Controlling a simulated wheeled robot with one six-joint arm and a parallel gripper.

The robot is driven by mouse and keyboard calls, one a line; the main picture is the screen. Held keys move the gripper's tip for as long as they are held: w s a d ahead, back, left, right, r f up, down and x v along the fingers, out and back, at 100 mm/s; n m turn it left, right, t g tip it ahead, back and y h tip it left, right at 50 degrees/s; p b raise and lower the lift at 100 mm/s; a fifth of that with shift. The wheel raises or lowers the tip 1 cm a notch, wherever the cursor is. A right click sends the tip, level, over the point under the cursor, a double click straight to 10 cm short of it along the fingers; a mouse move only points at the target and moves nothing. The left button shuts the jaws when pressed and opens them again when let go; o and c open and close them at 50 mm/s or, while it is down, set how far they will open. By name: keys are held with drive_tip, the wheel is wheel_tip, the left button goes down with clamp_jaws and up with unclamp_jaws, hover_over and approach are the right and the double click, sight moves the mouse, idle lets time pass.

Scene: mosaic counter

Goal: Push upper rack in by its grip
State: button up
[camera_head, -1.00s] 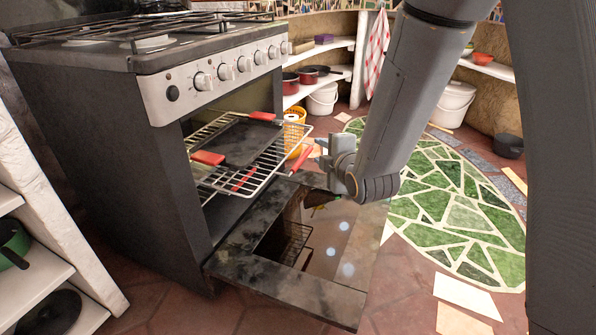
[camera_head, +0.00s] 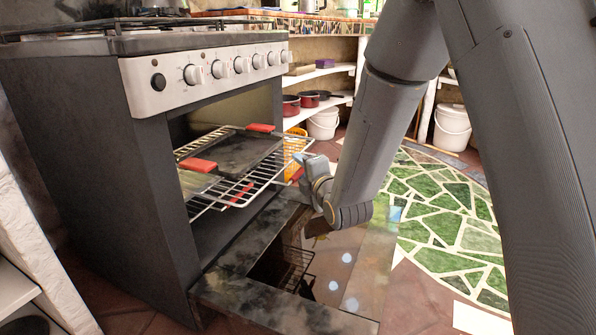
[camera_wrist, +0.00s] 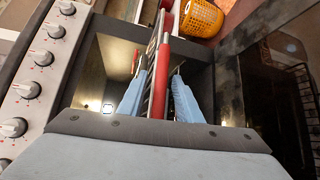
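The upper rack (camera_head: 196,207) is a wire shelf sticking partly out of the open oven (camera_head: 110,150). A dark tray (camera_head: 238,152) with red handles lies on it. My gripper (camera_head: 306,166) is at the rack's front right edge. In the wrist view, my gripper (camera_wrist: 158,78) is open, with a blue finger on each side of a long red grip (camera_wrist: 158,88). I cannot tell whether the fingers touch it. Another red grip (camera_head: 243,193) shows at the front of the racks. My wrist and fingers partly hide the rack's right front.
The oven door (camera_head: 240,299) hangs open low beneath the rack and my arm. An orange basket (camera_wrist: 201,18) stands past the oven's far side. White buckets (camera_head: 452,127) and shelves with red pots (camera_head: 308,100) are behind. The green mosaic floor (camera_head: 440,210) is clear.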

drive_tip(key=shift+b+x, duration=0.35)
drive_tip(key=shift+x, duration=0.75)
drive_tip(key=shift+f, duration=0.1)
clamp_jaws()
